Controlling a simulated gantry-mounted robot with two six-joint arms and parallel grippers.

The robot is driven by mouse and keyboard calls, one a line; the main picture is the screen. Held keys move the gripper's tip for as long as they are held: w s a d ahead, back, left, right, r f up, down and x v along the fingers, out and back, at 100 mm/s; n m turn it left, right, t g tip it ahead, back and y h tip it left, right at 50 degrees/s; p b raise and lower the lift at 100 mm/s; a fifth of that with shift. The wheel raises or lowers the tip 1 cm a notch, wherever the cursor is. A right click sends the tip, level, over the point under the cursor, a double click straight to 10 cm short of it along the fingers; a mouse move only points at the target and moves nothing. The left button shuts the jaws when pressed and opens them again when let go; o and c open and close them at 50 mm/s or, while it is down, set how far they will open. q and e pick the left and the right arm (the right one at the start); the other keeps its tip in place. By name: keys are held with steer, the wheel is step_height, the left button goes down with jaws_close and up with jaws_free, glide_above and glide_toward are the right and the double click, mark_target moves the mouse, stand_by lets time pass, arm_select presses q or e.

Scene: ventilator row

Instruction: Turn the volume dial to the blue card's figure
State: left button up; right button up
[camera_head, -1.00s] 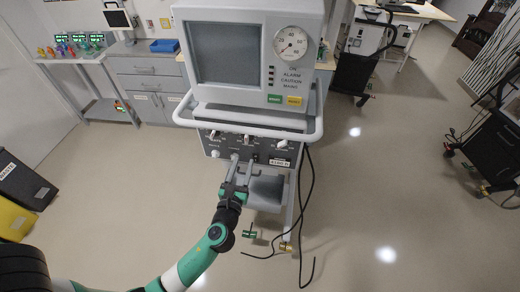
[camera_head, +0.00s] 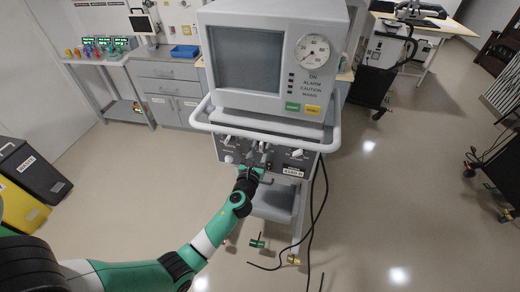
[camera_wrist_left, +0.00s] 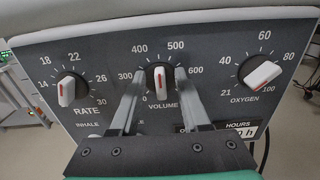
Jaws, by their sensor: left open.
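The white volume dial (camera_wrist_left: 160,85) sits in the middle of the ventilator's dark control panel in the left wrist view. Its red line stands nearly upright, between the 400 and 500 marks. My left gripper (camera_wrist_left: 161,76) is open, with one finger on each side of the dial. I cannot tell whether either finger touches it. In the head view my left gripper (camera_head: 254,168) is at the panel's middle and hides part of it. The ventilator (camera_head: 247,102) stands upright on its cart. I see no blue card. My right gripper is not in view.
The rate dial (camera_wrist_left: 68,88) is left of the volume dial, and the oxygen dial (camera_wrist_left: 262,73) is right. A push bar (camera_head: 250,132) runs above the panel. Black cables (camera_head: 318,215) hang at the cart's right.

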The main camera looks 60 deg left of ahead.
arm_select(q)
jaws_close()
steer(key=shift+n, duration=0.4)
steer(key=n+b, duration=0.1)
steer(key=n, duration=0.3)
steer(key=n+b, duration=0.2)
steer(key=n, duration=0.2)
steer(key=n+b, duration=0.1)
steer(key=n, duration=0.3)
steer(key=shift+s+a+f+n+b, duration=0.3)
steer(key=shift+s+f+b, duration=0.05)
steer(key=shift+f, duration=0.05)
steer(key=shift+n+b, duration=0.5)
steer(key=shift+n, duration=0.7)
